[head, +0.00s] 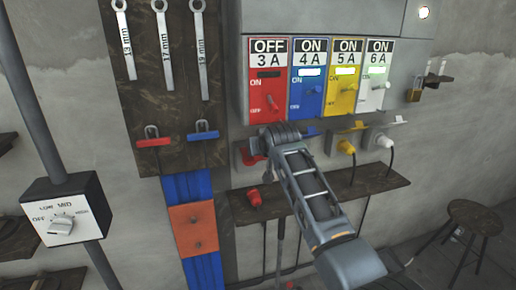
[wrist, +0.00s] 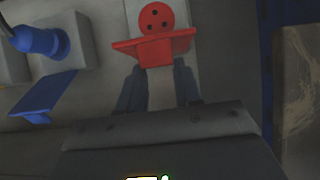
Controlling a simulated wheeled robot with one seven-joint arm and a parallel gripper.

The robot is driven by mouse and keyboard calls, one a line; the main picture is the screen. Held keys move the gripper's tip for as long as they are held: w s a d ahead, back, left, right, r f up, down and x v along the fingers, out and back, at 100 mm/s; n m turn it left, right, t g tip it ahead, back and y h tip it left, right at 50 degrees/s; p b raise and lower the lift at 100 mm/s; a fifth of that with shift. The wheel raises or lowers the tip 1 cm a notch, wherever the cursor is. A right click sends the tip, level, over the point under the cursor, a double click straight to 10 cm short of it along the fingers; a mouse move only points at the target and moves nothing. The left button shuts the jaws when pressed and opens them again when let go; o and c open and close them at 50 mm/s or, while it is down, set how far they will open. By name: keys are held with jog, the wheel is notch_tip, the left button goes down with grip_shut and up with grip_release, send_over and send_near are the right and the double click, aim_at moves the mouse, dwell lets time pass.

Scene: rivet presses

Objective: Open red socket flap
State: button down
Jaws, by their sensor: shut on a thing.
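The red socket (wrist: 157,17) shows its round face with dark holes in the wrist view. Its red flap (wrist: 124,46) stands out from the socket edge, swung away from the face, with the holes uncovered. My gripper (wrist: 157,80) has one finger on each side of the flap's middle tab and is shut on it. In the head view the red socket (head: 245,154) is partly hidden behind the end of my arm, below the red 3 A switch (head: 268,95), which reads OFF. My fingertips are mostly hidden there.
The blue flap (wrist: 46,97) stands open beside the red socket. Yellow (head: 346,146) and white (head: 382,141) plugs sit in their sockets to the right. A red plug (head: 254,196) rests on the shelf (head: 385,184) below. A stool (head: 475,215) stands at right.

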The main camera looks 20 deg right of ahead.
jog(key=shift+w+r, duration=0.1)
jog(key=shift+r, duration=0.2)
jog(key=c, duration=1.2)
grip_release()
jog(key=o, duration=0.4)
jog(key=shift+f, duration=0.25)
jog(key=shift+o, duration=0.2)
jog(key=v, duration=0.8)
jog(key=shift+f, duration=0.1)
jog(key=shift+c, duration=0.3)
